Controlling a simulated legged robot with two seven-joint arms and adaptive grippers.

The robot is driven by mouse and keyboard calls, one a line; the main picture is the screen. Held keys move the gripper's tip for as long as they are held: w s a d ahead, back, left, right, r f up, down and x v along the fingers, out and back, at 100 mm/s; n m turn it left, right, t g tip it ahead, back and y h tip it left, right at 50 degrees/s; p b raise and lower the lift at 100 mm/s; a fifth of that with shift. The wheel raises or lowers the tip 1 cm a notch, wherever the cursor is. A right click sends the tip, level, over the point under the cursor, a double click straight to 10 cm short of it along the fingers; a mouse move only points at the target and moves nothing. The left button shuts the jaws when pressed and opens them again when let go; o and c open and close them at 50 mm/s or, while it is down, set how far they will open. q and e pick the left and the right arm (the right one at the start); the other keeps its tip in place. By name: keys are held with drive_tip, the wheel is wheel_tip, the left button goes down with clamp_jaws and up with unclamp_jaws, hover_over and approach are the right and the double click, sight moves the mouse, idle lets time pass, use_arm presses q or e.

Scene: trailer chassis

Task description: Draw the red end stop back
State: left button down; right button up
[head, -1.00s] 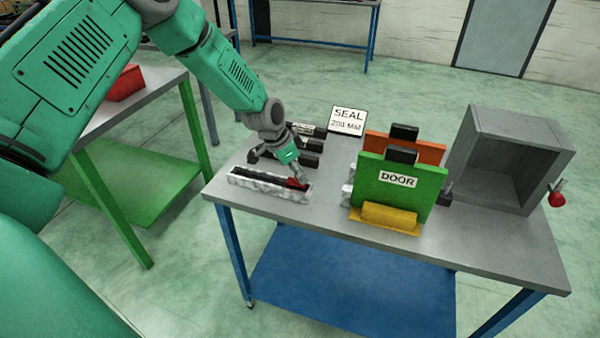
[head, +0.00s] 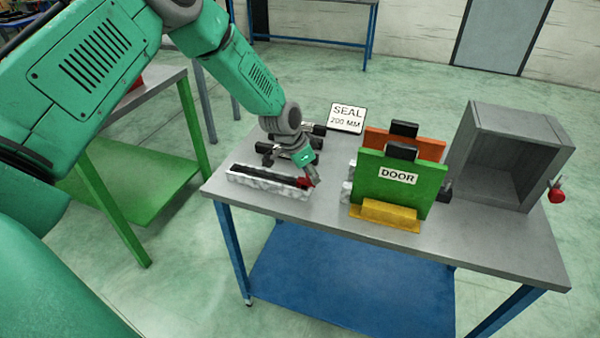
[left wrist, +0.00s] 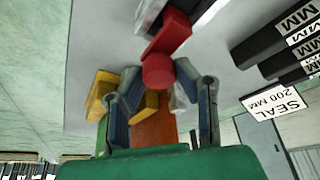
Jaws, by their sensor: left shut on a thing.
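The red end stop (head: 303,182) is at the right end of the pale, speckled channel (head: 270,187), which holds a dark strip (head: 262,175). My left gripper (head: 311,178) is shut on the end stop, coming down over the channel's right end. In the left wrist view, the end stop (left wrist: 168,35) shows as a red block with a round knob between the fingers of my left gripper (left wrist: 158,84). Part of the end stop is hidden by the fingers in the head view. My right gripper is not in view.
A green DOOR panel (head: 405,191) with a yellow block (head: 385,216) stands to the right, an orange panel (head: 430,147) behind it. A grey open box (head: 515,155) is at the far right. Dark bars and a SEAL 200 MM sign (head: 346,117) lie behind the gripper.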

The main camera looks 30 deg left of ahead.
use_arm(q)
drive_tip(key=shift+w+d, duration=0.15)
drive_tip(key=shift+d, duration=0.85)
drive_tip(key=c, duration=1.2)
unclamp_jaws()
drive_tip(key=shift+f, duration=0.1)
drive_tip(key=shift+w, duration=0.15)
drive_tip(key=shift+r, duration=0.2)
drive_tip(key=shift+a+r, duration=0.1)
drive_tip(key=shift+r, duration=0.25)
drive_tip(key=v, duration=1)
drive_tip(key=shift+s+a+r, duration=0.2)
drive_tip(key=shift+r, duration=0.1)
